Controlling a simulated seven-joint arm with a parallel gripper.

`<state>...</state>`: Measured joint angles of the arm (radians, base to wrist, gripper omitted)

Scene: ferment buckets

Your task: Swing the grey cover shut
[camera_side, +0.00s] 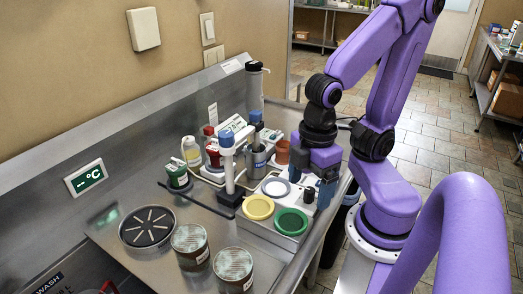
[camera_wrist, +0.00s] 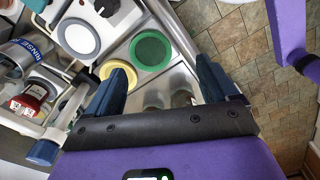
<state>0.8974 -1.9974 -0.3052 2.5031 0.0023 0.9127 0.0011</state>
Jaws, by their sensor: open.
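My gripper (camera_side: 310,183) points down just right of the grey cover. In the wrist view its two dark blue fingers (camera_wrist: 160,68) are spread, with nothing held between them; the grey cover lies outside them, to the left.
A white-and-blue stand (camera_side: 228,160) and a steel pot (camera_side: 256,162) stand close behind the lids. Several bottles are farther back. Two cans (camera_side: 233,268) and a round black grate (camera_side: 147,227) are at left. The counter's front edge lies close to my gripper.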

